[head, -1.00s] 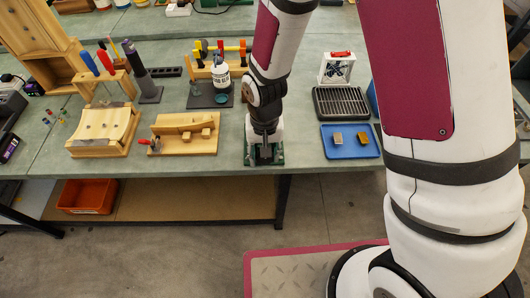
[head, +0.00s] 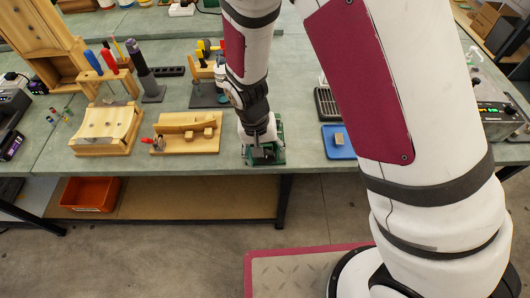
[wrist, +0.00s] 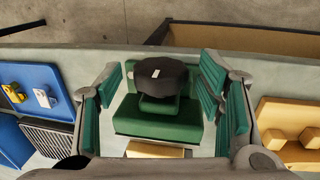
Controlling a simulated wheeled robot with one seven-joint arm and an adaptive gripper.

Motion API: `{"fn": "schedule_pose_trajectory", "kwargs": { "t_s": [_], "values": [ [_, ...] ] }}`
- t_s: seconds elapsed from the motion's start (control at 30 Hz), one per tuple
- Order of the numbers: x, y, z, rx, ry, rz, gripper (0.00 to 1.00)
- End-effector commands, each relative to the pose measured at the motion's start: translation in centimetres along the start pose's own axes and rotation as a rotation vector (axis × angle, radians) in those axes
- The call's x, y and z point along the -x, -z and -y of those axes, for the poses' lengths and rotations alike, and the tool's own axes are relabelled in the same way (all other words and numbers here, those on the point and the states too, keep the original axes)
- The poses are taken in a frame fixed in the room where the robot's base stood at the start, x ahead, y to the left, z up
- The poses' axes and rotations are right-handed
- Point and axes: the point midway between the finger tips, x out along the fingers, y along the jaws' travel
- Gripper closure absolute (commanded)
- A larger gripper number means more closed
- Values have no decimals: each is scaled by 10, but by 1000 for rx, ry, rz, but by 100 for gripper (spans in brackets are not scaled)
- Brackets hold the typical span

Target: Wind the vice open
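The green vice (head: 278,152) stands near the front edge of the bench, partly hidden by my gripper in the head view. In the wrist view the green vice body (wrist: 158,128) shows with a dark, faceted knob (wrist: 155,72) that has a small white mark on top. My gripper (wrist: 160,84) is open, with one teal-padded finger on each side of the knob. Gaps show between the pads and the knob. In the head view my gripper (head: 258,140) is down at the vice. A tan block (wrist: 155,150) shows at the lower edge of the vice, partly cut off.
A wooden fixture board (head: 186,145) lies left of the vice. A blue tray (head: 335,150) with a small block lies to the right, partly hidden by my arm. A black ribbed tray (head: 325,105) sits behind it. An orange bin (head: 90,193) is on the shelf below.

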Motion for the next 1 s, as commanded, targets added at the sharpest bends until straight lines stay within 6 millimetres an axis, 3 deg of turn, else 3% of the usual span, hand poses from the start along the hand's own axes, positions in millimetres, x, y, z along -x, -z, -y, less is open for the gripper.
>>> {"fn": "schedule_pose_trajectory", "kwargs": {
  "t_s": [0.37,0.8,1.0],
  "values": [
    [10,1,1,0,3,-4,38],
    [92,1,1,0,4,-5,38],
    [115,0,1,0,2,-2,38]
  ]
}}
